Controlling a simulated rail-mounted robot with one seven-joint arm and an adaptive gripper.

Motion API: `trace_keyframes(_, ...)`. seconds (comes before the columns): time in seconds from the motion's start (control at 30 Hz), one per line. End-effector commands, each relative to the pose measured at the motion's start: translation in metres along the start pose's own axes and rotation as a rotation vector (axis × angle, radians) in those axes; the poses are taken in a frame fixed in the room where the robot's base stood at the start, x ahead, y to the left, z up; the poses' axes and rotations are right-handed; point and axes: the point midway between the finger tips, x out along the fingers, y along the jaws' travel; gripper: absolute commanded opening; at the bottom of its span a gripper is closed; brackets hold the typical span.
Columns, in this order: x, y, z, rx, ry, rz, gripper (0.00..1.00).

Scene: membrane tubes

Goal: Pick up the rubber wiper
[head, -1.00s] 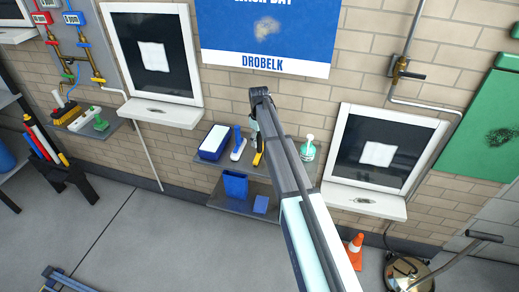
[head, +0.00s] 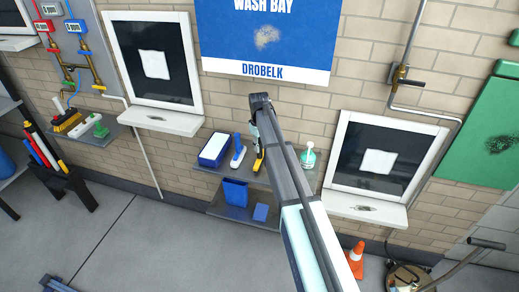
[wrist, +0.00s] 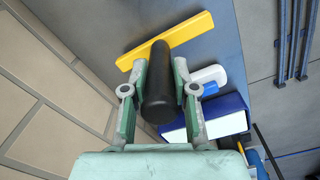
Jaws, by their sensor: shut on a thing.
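The rubber wiper has a black cylindrical handle (wrist: 158,80) and a yellow crossbar (wrist: 170,40) in the wrist view. My gripper (wrist: 160,75) is shut on the black handle, with one finger on each side of it. In the head view a small yellow part of the wiper (head: 258,161) shows below the end of my arm, at the wall shelf (head: 228,172). My arm hides the rest of it there. I cannot tell whether the wiper still touches the shelf.
A blue-handled white tool (head: 239,152) and a blue-and-white box (head: 214,149) stand left of the wiper. A green-and-white pump bottle (head: 308,157) stands to the right. Brick wall lies close behind. A lower shelf (head: 240,213) holds blue containers. An orange cone (head: 356,259) stands on the floor.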

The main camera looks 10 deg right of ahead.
Motion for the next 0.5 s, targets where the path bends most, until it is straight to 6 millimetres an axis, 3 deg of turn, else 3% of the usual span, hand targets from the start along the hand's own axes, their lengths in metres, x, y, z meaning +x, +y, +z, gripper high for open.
trace_keyframes(0.27,-0.045,0.001,-0.001,0.000,0.003,0.002,0.00)
trace_keyframes(0.5,-0.108,0.003,-0.001,0.000,0.003,0.002,0.00)
